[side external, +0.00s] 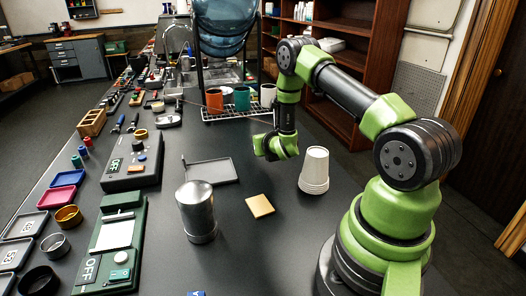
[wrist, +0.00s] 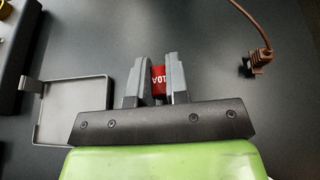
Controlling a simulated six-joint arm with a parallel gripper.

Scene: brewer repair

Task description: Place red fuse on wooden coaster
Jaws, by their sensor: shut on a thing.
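The red fuse (wrist: 158,77), with white "10A" lettering, is between the two fingers of my gripper (wrist: 157,82) in the wrist view. The fingers are shut on it. In the side external view my gripper (side external: 266,150) hangs above the dark table, behind the wooden coaster (side external: 260,206). I cannot make out the fuse in that view. The coaster is a light square lying flat and bare on the table. It is outside the wrist view.
A grey shallow tray (side external: 211,171) lies left of my gripper. A metal canister (side external: 197,211) stands left of the coaster, and stacked white cups (side external: 314,170) stand to its right. Mugs sit on a wire rack (side external: 238,113) behind. A brown cable (wrist: 262,55) lies on the table.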

